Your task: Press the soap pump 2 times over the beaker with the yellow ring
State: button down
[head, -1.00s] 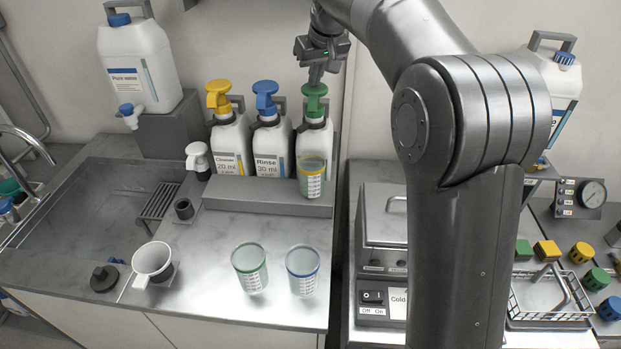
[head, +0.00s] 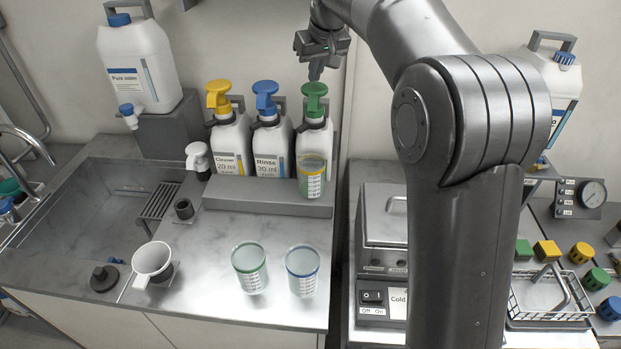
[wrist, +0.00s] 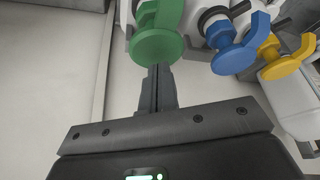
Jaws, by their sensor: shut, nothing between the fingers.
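The green-topped pump bottle (head: 314,125) stands at the right end of a row of three; its label is hidden. The beaker with the yellow ring (head: 312,178) stands upright in front of it, below the green pump head (head: 315,92). Some green shows in the beaker; I cannot tell whether it is liquid. My gripper (head: 315,76) is shut and empty, pointing down just above the green pump head. In the wrist view, the closed fingertips (wrist: 157,72) appear at the edge of the green head (wrist: 158,45); contact is unclear.
Yellow-topped (head: 230,145) and blue-topped (head: 271,145) pump bottles stand close to the left. Green-ringed (head: 249,268) and blue-ringed (head: 302,271) beakers stand on the counter in front, with a white cup (head: 152,260) further left. A wall (head: 255,35) rises behind the bottles.

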aim_at(315, 88)
jog(key=shift+f, duration=2.2)
jog(key=shift+r, duration=2.3)
jog(key=shift+r, duration=3.05)
